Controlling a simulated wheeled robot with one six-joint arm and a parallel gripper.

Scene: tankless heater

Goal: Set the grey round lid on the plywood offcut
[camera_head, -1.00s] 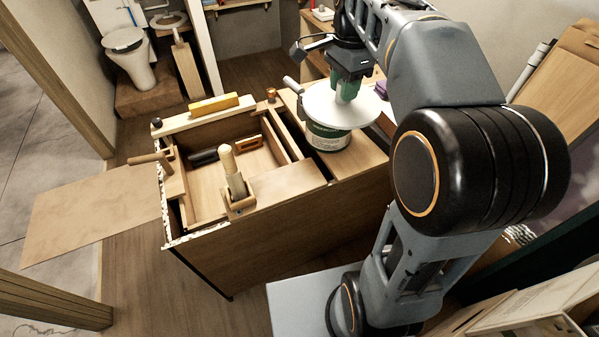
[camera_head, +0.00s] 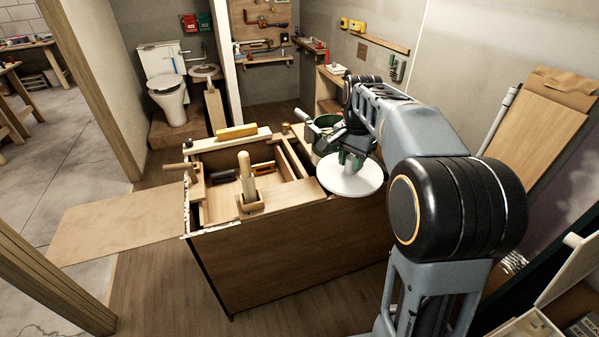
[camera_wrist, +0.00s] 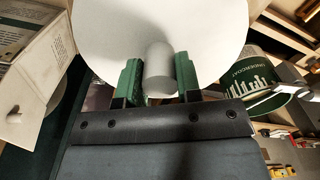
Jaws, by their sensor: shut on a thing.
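The round lid (camera_head: 352,183) is pale grey-white and disc-shaped with a knob. My gripper (camera_head: 352,158) is shut on that knob, and the lid hangs level at the bench's right end. In the wrist view the lid (camera_wrist: 205,30) fills the top, and the green fingers of my gripper (camera_wrist: 160,72) stand on both sides of the grey knob. A flat tan sheet (camera_head: 115,215) lies at the far left beside the bench; it may be the plywood offcut, but I cannot tell for sure.
A green tin (camera_head: 321,125) stands behind the lid, partly hidden by my arm; its label shows in the wrist view (camera_wrist: 255,75). The wooden bench (camera_head: 290,255) carries an upright-handled tool (camera_head: 246,180) and a yellow block (camera_head: 236,132). A toilet (camera_head: 165,92) stands behind.

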